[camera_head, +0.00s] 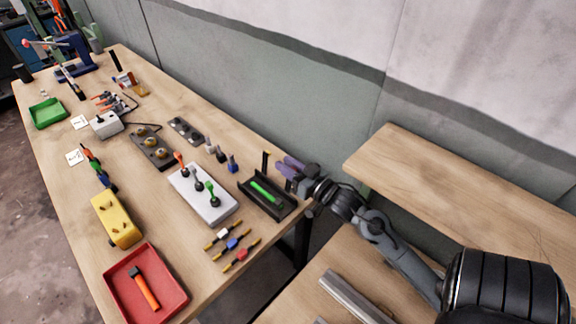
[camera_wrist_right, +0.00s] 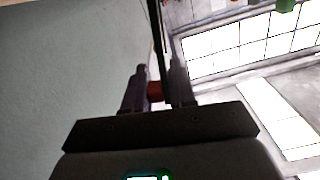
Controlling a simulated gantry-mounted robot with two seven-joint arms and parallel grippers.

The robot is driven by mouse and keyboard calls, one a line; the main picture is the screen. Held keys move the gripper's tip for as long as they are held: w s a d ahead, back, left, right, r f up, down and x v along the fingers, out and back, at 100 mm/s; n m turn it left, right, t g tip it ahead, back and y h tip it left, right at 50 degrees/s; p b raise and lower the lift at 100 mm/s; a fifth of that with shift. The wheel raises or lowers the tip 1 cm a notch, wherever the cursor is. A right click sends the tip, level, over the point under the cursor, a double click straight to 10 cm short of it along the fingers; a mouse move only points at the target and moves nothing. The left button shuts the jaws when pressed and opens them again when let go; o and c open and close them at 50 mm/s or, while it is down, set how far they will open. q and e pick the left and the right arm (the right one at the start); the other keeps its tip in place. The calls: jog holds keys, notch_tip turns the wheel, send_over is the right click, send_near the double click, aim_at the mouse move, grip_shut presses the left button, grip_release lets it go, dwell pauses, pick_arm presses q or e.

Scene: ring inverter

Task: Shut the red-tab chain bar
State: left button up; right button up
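My right gripper (camera_head: 284,169) is at the right end of the table, beside the upper edge of a black tray with a green-handled piece. In the right wrist view its two fingers (camera_wrist_right: 158,88) stand on both sides of a small red piece (camera_wrist_right: 154,91), which fills the gap and looks like the red tab. A thin dark bar (camera_wrist_right: 158,35) rises above it. In the head view the fingers hide the red piece, and I cannot make out the chain bar there. My left gripper is not in view.
The black tray (camera_head: 281,209) and a dark upright post (camera_head: 265,160) stand close to my right gripper. A white box with coloured levers (camera_head: 190,201), small bars (camera_head: 241,254) and a red tray (camera_head: 176,278) lie further left. A wooden shelf (camera_head: 440,180) is at right.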

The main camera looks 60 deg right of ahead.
grip_shut()
jog(key=shift+a+r, duration=0.1)
dwell(0.5)
jog(key=a+n+p, duration=0.1)
jog(key=n+p, duration=0.1)
jog(key=a+n+p, duration=0.2)
jog(key=w+a+n+p, duration=0.1)
jog(key=p, duration=0.1)
jog(key=shift+a+n, duration=0.3)
jog(key=shift+n, duration=0.1)
jog(key=shift+f, duration=0.25)
